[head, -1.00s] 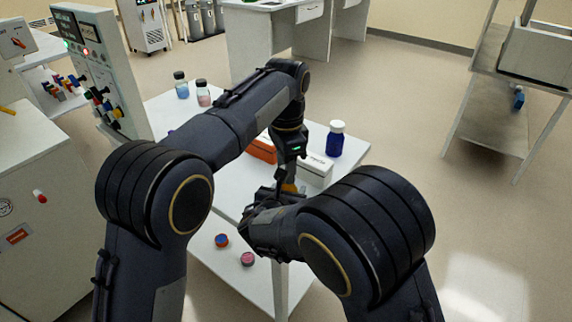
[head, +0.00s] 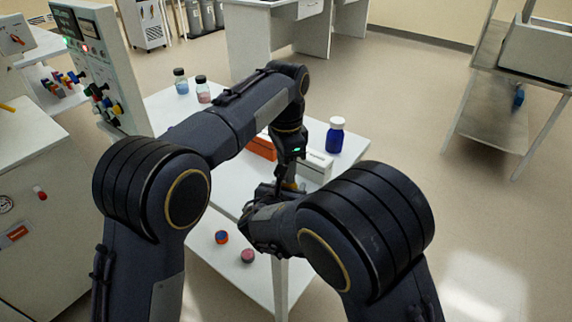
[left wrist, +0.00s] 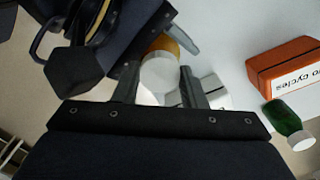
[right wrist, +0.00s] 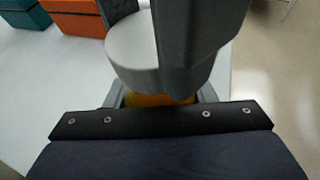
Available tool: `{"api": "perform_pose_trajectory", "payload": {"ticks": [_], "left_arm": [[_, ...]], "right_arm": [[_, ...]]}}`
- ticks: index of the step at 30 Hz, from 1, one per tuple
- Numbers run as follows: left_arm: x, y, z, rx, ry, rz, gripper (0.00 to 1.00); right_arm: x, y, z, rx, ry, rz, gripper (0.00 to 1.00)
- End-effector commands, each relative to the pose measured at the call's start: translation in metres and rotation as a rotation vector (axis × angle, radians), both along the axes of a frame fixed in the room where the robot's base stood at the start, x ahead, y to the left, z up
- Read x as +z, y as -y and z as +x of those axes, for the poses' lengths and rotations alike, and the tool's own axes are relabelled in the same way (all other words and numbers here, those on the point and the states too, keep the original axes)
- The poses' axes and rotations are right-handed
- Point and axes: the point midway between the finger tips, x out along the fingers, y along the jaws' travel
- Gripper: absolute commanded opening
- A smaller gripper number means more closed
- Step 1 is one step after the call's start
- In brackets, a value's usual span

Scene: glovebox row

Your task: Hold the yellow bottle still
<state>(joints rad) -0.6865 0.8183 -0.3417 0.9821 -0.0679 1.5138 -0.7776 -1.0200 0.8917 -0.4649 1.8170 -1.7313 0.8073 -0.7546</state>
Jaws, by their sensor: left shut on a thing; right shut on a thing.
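The yellow bottle (head: 291,185) is near the front edge of the white table, mostly hidden by my arms in the head view. Its white cap (left wrist: 160,74) and part of its yellow body (left wrist: 166,45) show in the left wrist view. My left gripper (left wrist: 158,84) comes from above, its fingers on both sides of the cap, shut on it. My right gripper (right wrist: 160,98) is shut on the yellow body below the white cap (right wrist: 132,48). A left gripper finger covers part of the cap there. The bottle's base is hidden.
Beside the bottle are a white box (head: 316,167) and an orange box (head: 262,148). A blue bottle (head: 335,136) stands behind them. A lower shelf (head: 205,262) holds two small round items. A control panel (head: 98,70) rises at left.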

Motion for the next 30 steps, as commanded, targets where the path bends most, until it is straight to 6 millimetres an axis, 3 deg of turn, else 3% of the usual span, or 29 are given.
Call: {"api": "perform_pose_trajectory", "payload": {"ticks": [1,15,16,20,30], "left_arm": [[-0.0065,-0.0006,-0.0004,0.000,-0.009,0.007,0.17],[-0.0059,-0.0014,-0.0004,0.001,-0.015,0.012,0.17],[-0.0065,-0.0014,-0.0006,0.001,-0.016,0.013,0.42],[-0.0064,-0.0015,-0.0005,0.001,-0.016,0.013,0.59],[-0.0009,-0.0012,0.0000,0.000,-0.013,0.011,0.59]], "right_arm": [[0.0010,-0.0003,0.0003,0.001,0.002,0.001,0.09],[0.0017,-0.0006,0.0006,0.001,0.005,0.001,0.09],[0.0017,-0.0007,0.0006,0.001,0.005,0.001,0.00],[0.0019,-0.0006,0.0007,0.001,0.005,0.001,0.00],[0.0022,-0.0006,0.0008,0.001,0.006,0.002,0.00]]}}
